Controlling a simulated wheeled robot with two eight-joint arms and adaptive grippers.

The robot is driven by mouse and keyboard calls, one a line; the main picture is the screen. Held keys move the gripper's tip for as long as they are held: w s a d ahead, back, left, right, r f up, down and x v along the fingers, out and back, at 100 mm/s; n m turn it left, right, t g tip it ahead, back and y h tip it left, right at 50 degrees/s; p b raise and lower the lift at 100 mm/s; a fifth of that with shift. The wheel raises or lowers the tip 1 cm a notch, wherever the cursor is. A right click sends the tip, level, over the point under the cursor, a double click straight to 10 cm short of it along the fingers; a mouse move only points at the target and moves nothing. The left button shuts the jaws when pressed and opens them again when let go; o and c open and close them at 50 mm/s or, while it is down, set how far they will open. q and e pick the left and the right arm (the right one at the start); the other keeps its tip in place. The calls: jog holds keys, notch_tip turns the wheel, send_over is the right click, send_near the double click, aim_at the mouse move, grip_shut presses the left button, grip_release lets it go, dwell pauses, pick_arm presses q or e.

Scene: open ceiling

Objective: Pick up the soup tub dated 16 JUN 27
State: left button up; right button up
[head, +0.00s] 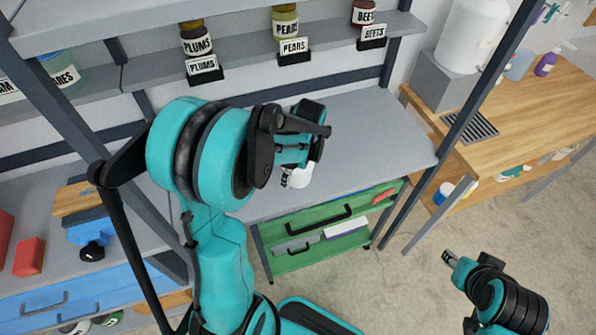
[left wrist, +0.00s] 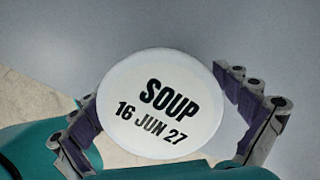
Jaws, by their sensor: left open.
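The soup tub shows in the left wrist view as a round white lid (left wrist: 152,103) with black print reading SOUP 16 JUN 27. My left gripper (left wrist: 165,112) is open, with one finger on each side of the lid. I cannot tell whether the fingers touch the tub. In the head view a small part of the white tub (head: 301,177) shows under my left wrist, near the front edge of the grey worktop (head: 375,140); the rest is hidden. My right gripper (head: 449,257) is over the floor at the lower right, too small to read.
Jars labelled PLUMS (head: 196,42), PEARS (head: 286,22) and BEETS (head: 364,14) stand on the shelf above. A green drawer (head: 285,264) is below the worktop. A grey upright post (head: 452,135) stands at the worktop's right end. The worktop right of my gripper is clear.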

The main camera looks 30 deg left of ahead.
pick_arm(q)
jog(key=c, duration=1.6)
jog(key=shift+r, duration=0.1)
